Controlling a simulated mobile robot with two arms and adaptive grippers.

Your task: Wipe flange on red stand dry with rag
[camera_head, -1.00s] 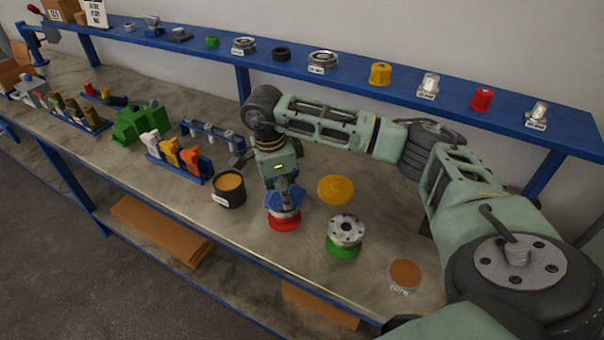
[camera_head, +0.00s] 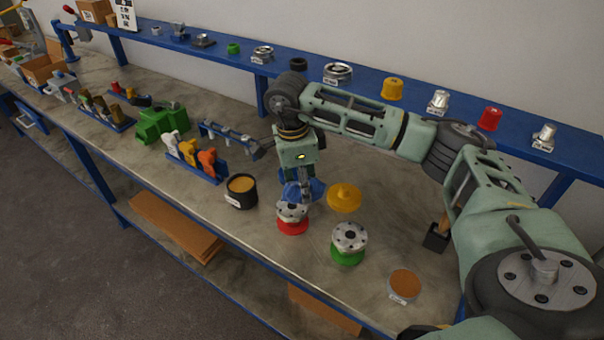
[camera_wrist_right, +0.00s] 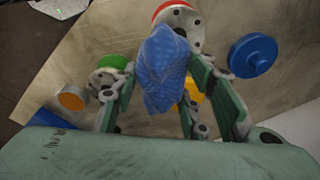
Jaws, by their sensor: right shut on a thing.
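The silver flange (camera_head: 292,211) sits on the red stand (camera_head: 292,227) near the middle of the bench; its bolt-holed top face is largely exposed. My right gripper (camera_head: 305,180) is shut on a crumpled blue rag (camera_head: 304,191), just behind and above the flange. In the wrist view the rag (camera_wrist_right: 165,72) hangs between the fingers and overlaps the edge of the flange (camera_wrist_right: 182,24); the red stand (camera_wrist_right: 172,7) shows at its edge. I cannot tell whether rag and flange touch. My left gripper is not in view.
Another flange (camera_head: 350,236) on a green stand (camera_head: 347,256) stands to the right. A yellow stand (camera_head: 344,197) is close behind, a black pot (camera_head: 241,190) to the left. A blue round piece (camera_wrist_right: 252,55) shows in the wrist view.

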